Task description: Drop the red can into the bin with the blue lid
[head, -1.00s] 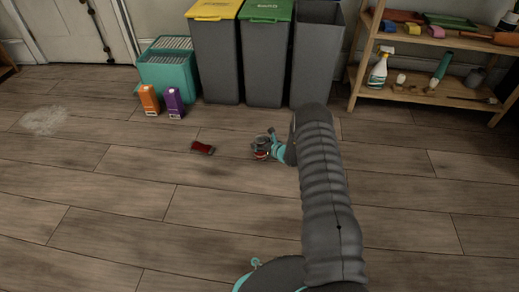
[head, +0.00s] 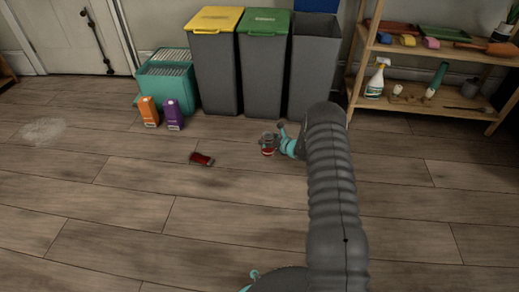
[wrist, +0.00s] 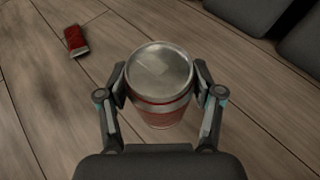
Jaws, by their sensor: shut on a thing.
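My gripper (wrist: 161,101) is shut on a red can (wrist: 162,112), with a finger on each side of it. The can is upright, its silver top facing the wrist camera. In the head view this can (head: 268,151) is in front of the bins, apparently a little above the floor. A second red item (head: 201,159), like a crushed can, lies on the floor to its left; it also shows in the wrist view (wrist: 76,41). The bin with the blue lid (head: 316,5) is the rightmost grey bin (head: 313,68); its lid stands raised behind its open top.
A yellow-lidded bin (head: 214,72) and a green-lidded bin (head: 262,75) stand left of the open bin. A teal crate (head: 167,86), an orange carton (head: 148,111) and a purple carton (head: 173,114) are further left. A wooden shelf (head: 425,101) stands right. The floor before the bins is mostly clear.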

